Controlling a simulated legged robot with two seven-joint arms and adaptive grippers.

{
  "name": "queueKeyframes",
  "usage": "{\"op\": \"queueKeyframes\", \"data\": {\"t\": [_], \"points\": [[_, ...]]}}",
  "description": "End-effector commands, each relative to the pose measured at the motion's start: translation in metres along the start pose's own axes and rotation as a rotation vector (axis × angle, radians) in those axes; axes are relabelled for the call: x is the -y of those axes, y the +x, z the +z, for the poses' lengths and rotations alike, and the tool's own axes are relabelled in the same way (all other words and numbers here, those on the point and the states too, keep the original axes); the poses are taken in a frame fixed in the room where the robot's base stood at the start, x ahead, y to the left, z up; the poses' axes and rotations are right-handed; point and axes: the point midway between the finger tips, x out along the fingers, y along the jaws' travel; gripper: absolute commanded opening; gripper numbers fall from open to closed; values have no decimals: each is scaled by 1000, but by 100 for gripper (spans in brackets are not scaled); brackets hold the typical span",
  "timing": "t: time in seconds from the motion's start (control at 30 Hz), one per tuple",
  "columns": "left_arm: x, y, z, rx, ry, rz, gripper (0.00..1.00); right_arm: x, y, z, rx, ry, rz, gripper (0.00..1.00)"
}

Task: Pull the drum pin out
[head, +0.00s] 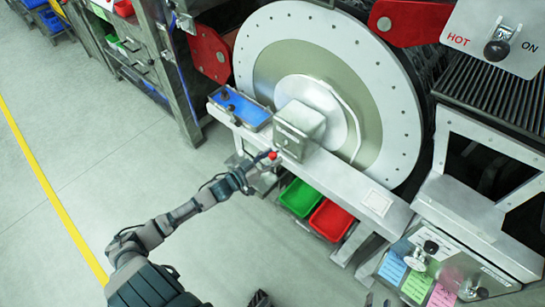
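The big white drum (285,28) stands upright at the back, with an olive ring and a pale hub. A grey metal box (300,125) sits in front of the hub on a pale ledge. A small red knob (272,155), which looks like the drum pin's end, shows at the box's lower left. My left gripper (264,164) is right at this knob, its fingers partly around or beside it. The picture is too small to tell whether they are closed on it. The pin's shaft is hidden. A dark tip at the bottom edge (260,299) looks like my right gripper, mostly cut off.
A blue tray (240,108) with small dark knobs lies on the ledge, left of the box. Green (299,197) and red (331,219) bins sit below the ledge. A panel with coloured labels (417,286) stands at lower right. The floor at left is clear.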

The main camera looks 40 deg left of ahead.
Motion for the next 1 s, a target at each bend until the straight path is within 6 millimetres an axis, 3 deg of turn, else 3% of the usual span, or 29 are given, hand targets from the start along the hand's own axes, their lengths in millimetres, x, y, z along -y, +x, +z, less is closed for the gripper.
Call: {"op": "queueKeyframes", "data": {"t": [0.3,0.43,0.8,1.0], "points": [[-1,0,0,0,0,1,58,0,0,-1,-2,1,-1,40],[-1,-9,1,2,0,0,58,0,-1,-1,-3,1,-1,40],[2,-81,3,6,-3,-2,58,0,0,-1,-3,1,0,40],[2,-109,3,3,-3,-1,58,0,0,-1,-2,1,0,40]]}}
